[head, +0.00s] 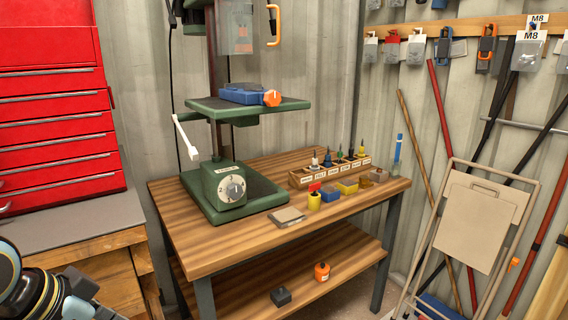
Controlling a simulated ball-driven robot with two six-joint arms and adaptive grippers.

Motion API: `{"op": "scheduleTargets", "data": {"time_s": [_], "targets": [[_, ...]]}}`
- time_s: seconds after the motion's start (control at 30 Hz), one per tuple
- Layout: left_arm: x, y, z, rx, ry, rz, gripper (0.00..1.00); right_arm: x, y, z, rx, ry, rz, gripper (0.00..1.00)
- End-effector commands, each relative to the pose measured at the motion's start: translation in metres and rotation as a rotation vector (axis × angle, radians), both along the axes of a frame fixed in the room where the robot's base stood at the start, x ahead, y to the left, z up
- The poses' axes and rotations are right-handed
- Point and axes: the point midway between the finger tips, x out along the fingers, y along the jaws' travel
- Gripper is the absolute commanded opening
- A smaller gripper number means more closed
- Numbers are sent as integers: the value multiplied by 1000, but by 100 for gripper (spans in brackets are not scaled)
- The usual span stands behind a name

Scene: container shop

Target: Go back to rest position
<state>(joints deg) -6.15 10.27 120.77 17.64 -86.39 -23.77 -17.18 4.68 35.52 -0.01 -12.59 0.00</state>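Only a part of my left arm shows, dark with yellowish rings, at the bottom left corner of the head view. No fingertips of my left gripper can be made out there. My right arm and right gripper are out of the picture. The wooden workbench (230,244) stands ahead, and nothing of mine touches it in this view.
A green drill press (228,187) stands on the bench, with a wooden rack (297,180) and small containers to its right. A red tool cabinet (55,145) stands left. A folded stepladder (472,222) leans at the right. The bench's front strip is clear.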

Motion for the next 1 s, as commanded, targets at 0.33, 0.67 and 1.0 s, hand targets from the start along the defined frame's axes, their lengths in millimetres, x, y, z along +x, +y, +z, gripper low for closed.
{"op": "scheduleTargets", "data": {"time_s": [0.33, 0.67, 1.0], "targets": [[-122, 15, -13, 37, 124, 303, 0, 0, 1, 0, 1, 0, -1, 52], [-172, 28, -27, 66, 177, 468, 0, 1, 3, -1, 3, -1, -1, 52], [-162, 37, -125, 73, 214, 476, 0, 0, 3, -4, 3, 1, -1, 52]]}}
